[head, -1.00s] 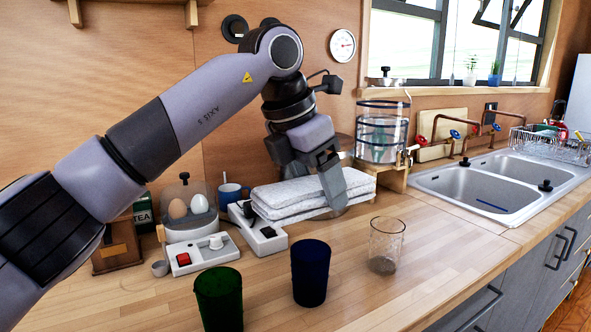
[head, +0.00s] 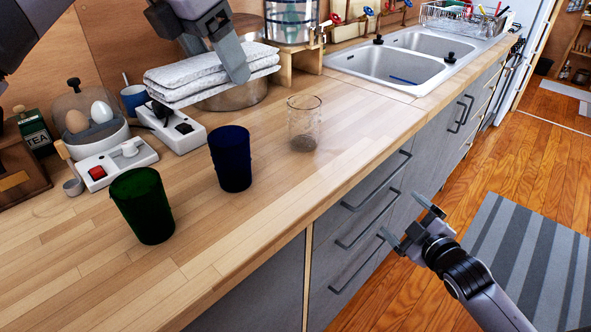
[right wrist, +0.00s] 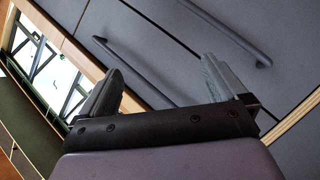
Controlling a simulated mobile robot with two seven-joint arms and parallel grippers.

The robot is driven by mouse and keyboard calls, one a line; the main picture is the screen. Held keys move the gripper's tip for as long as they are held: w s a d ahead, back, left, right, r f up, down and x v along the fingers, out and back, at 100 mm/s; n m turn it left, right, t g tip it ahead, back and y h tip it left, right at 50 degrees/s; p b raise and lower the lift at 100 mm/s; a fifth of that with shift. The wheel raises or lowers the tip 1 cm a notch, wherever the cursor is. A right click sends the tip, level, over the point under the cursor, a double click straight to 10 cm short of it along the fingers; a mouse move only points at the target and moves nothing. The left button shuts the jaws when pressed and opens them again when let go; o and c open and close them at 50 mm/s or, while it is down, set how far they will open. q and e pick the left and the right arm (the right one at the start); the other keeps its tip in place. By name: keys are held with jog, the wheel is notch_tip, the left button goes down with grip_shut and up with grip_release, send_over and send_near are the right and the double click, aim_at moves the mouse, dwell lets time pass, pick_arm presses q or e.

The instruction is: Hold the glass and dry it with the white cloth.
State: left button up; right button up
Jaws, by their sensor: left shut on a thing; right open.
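A clear glass (head: 303,128) stands upright on the wooden counter, with something dark at its bottom. The white cloth (head: 190,72) lies folded in a thick stack at the back, above a round metal pan. My left gripper (head: 232,62) is shut on the right part of the cloth, and its near finger covers some of it. My right gripper (head: 407,224) is open and empty in front of the drawers, below the counter edge. In the right wrist view its two fingers (right wrist: 162,85) stand wide apart with nothing between them.
A blue cup (head: 230,160) and a green cup (head: 143,208) stand left of the glass. An egg cooker (head: 97,130) and a white switch box (head: 172,128) are behind them. The sink (head: 388,70) is at the back right. Drawer handles (head: 357,270) stick out near my right gripper.

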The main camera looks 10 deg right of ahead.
jog(key=w+d+r+n+t, duration=0.1)
jog(key=w+d+r+n, duration=0.15)
jog(key=r, duration=0.35)
jog(key=w+d+r+n+t, duration=0.1)
jog(key=w+r+n+t, duration=0.15)
jog(key=r, duration=0.35)
jog(key=w+d+r+n, duration=0.2)
jog(key=w+r, duration=0.2)
jog(key=r, duration=0.2)
jog(key=w+a+r+n+t+y, duration=0.1)
jog(key=a+r+n+t+y, duration=0.1)
jog(key=a+r+n, duration=0.4)
jog(key=n+g+y, duration=0.9)
jog(key=n+y, duration=0.3)
jog(key=n, duration=1.2)
send_near(245, 157)
jog(key=shift+w+a+f, duration=0.1)
jog(key=shift+w+a, duration=0.15)
jog(key=shift+w, duration=0.4)
jog(key=shift+w+a, duration=0.15)
jog(key=shift+a, duration=0.25)
jog(key=x, duration=1.1)
jog(key=shift+w+f, duration=0.1)
jog(key=shift+f, duration=0.05)
jog(key=shift+c, duration=0.4)
